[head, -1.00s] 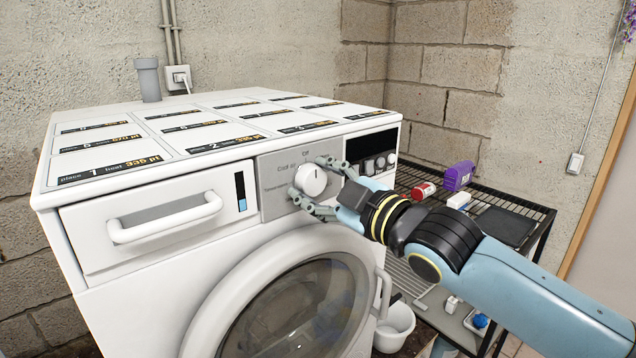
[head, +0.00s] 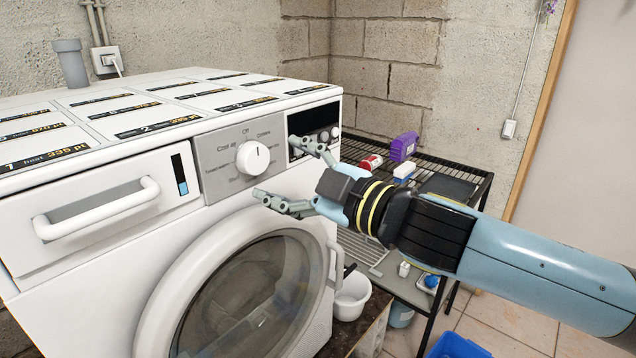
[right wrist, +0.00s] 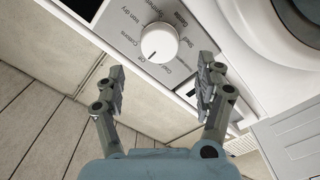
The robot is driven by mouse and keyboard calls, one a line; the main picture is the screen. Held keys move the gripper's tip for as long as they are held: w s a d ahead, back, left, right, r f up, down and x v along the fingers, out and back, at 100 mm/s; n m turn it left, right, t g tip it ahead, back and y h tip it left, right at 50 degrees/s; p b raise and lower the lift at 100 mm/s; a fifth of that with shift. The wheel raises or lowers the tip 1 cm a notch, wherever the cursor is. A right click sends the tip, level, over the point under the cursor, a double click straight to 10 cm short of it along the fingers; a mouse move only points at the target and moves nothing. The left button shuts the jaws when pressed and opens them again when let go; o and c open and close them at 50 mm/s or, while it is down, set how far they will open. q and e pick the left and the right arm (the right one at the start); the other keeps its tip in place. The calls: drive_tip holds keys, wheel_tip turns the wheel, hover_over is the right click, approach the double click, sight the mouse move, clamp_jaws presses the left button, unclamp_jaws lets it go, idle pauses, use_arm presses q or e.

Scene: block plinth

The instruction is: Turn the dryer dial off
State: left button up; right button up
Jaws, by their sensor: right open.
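The dryer (head: 90,262) is white, with a round white dial (head: 252,158) on a grey panel on its front. The dial's dark mark points roughly up, near the "Off" label; its exact setting is hard to read. The dial also shows in the right wrist view (right wrist: 159,42). My right gripper (head: 278,167) is open and empty, to the right of the dial and apart from it. In the right wrist view, the two fingers (right wrist: 160,66) are spread wide, with the dial beyond their tips. My left gripper is not in view.
The round dryer door (head: 250,295) is below the dial, with its handle (head: 335,275) at the right. Labelled squares cover the dryer top.

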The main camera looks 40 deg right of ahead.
drive_tip(key=shift+s+d, duration=0.2)
drive_tip(key=shift+s, duration=2.75)
